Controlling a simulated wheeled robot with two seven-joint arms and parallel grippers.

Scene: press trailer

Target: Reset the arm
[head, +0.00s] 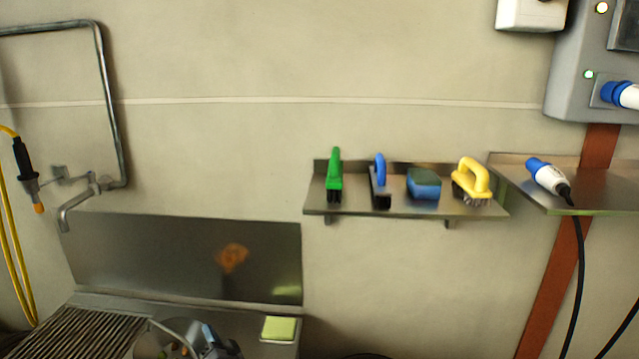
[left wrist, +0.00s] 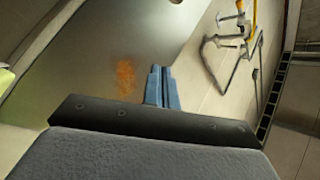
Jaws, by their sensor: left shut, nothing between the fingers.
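My left arm comes in at the bottom of the head view, and my left gripper (head: 215,345) is low in front of the steel sink unit. In the left wrist view the two blue-grey fingers of the left gripper (left wrist: 162,84) lie together, shut with nothing between them. They point toward a steel panel with an orange-brown stain (left wrist: 126,77). My right gripper is not in view.
The steel backsplash (head: 150,250) bears the stain (head: 232,258). A yellow-green sponge (head: 279,328) lies right of my gripper. A tap (head: 75,205) is left.

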